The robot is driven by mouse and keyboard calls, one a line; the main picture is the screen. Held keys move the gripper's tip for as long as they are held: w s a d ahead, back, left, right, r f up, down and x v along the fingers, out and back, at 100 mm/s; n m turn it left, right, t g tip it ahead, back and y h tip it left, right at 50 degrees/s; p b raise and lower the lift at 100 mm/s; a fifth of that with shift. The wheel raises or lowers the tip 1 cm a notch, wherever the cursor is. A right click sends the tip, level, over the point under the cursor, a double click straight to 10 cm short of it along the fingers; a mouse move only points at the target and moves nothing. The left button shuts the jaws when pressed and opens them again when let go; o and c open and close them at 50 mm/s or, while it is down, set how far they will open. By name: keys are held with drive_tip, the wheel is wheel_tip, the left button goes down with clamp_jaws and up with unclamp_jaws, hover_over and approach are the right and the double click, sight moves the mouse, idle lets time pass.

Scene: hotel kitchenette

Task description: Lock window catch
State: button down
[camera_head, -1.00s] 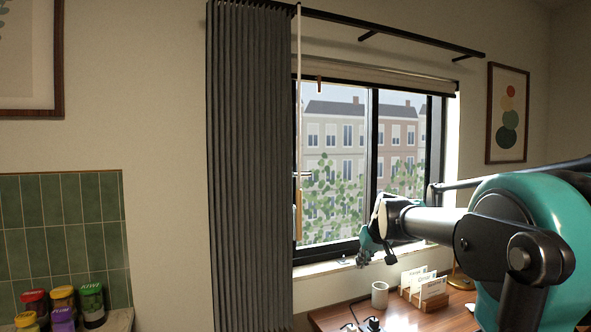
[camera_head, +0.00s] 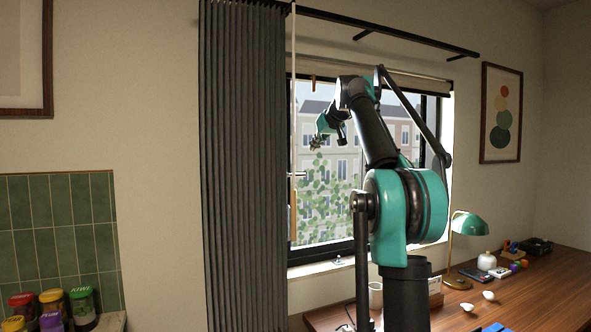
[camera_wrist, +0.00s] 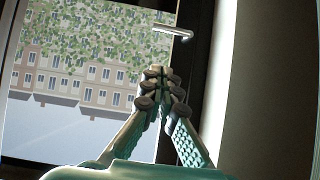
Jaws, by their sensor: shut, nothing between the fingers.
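The window (camera_head: 345,170) has a dark frame with buildings and greenery behind the glass. A small silver lever, apparently the catch (camera_head: 300,174), sticks out level from the left side of the frame. It also shows in the wrist view, near the top, as a roughly horizontal catch lever (camera_wrist: 173,33) beside the dark frame. My gripper (camera_head: 315,145) is in front of the glass, a little above and right of the lever, and apart from it. In the wrist view my gripper (camera_wrist: 157,84) has its fingers together with nothing between them. My arm hides much of the window's right part.
A grey curtain (camera_head: 242,170) hangs just left of the window, with a thin white wand (camera_head: 294,110) near the lever. A wooden desk (camera_head: 520,290) at lower right holds a green lamp (camera_head: 469,225) and small items. Spice jars (camera_head: 82,308) stand at lower left.

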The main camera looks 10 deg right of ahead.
drive_tip(key=shift+a+r, duration=0.15)
drive_tip(key=shift+r, duration=0.1)
drive_tip(key=x, duration=0.4)
drive_tip(key=s+f+x, duration=0.1)
drive_tip(key=x, duration=0.3)
drive_tip(key=f+x, duration=0.1)
drive_tip(key=x, duration=0.4)
drive_tip(key=shift+s+d+f, duration=0.15)
drive_tip(key=shift+s+d, duration=0.1)
